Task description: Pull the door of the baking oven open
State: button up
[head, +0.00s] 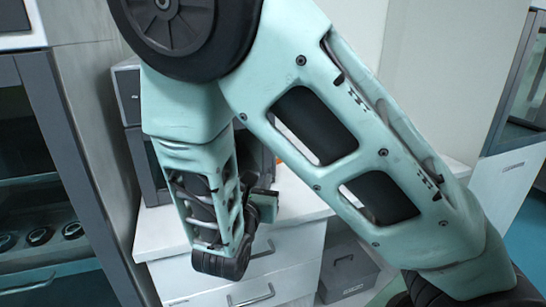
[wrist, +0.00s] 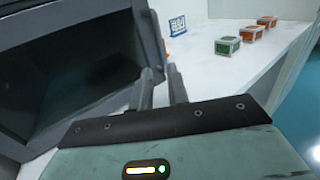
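The baking oven is a dark grey box with a dark glass front. In the head view its body (head: 126,90) stands on a white counter, largely hidden behind my arm. In the wrist view the oven door (wrist: 70,70) fills the left side and looks closed. My gripper (wrist: 167,72) has its two fingers at the door's right edge, with a narrow gap between them. No handle shows clearly, and I cannot tell whether the fingertips hold anything. In the head view my gripper (head: 264,200) is partly hidden by my wrist, in front of the oven.
The white counter (wrist: 205,60) carries several small green and orange boxes (wrist: 228,45) and a blue-and-white sign (wrist: 177,26) right of the oven. Drawers with handles (head: 250,295) are below. A glass-fronted cabinet (head: 70,150) stands at left; a grey bin (head: 345,272) is on the floor.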

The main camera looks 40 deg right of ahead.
aim_at(274, 158)
jog(key=p+x, duration=0.1)
jog(key=x, duration=1.2)
jog(key=shift+s, duration=0.1)
grip_shut()
